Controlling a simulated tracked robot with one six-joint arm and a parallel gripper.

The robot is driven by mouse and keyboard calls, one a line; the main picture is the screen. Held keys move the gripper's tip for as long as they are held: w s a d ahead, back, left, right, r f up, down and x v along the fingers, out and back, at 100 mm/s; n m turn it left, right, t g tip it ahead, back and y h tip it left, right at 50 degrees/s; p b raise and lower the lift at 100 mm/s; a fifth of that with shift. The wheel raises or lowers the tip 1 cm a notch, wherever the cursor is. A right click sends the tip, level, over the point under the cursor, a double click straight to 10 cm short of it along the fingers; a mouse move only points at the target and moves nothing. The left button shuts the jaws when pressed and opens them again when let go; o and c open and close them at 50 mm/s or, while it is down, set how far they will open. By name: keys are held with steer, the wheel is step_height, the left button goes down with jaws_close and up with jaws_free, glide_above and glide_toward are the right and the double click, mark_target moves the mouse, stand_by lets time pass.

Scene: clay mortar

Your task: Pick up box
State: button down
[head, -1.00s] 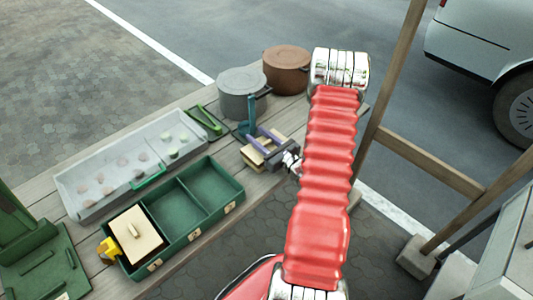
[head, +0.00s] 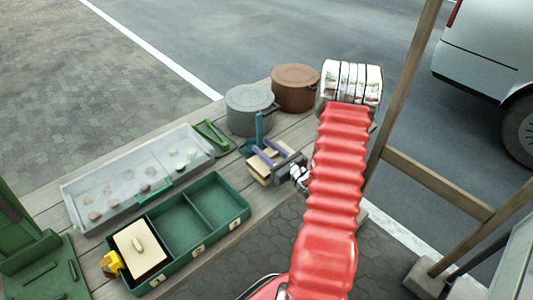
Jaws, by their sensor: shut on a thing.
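A cream box (head: 258,174) is at the right end of the wooden table. My gripper (head: 265,156), with purple fingers, is shut on it from the right side. The fingers cover part of the box, and I cannot tell whether it rests on the table or is slightly raised. A second cream box (head: 134,242) with a small knob or handle on top sits in the left compartment of a green divided tray (head: 190,246).
An upright teal piece (head: 259,127) stands close behind my gripper. A grey pot (head: 250,108) and a brown pot (head: 296,88) stand at the back. A clear-lidded case (head: 110,172) lies at left. A wooden post (head: 408,75) rises at right.

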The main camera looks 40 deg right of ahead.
step_height(320, 180, up, 7)
steer(key=shift+r, duration=0.15)
stand_by(1.1)
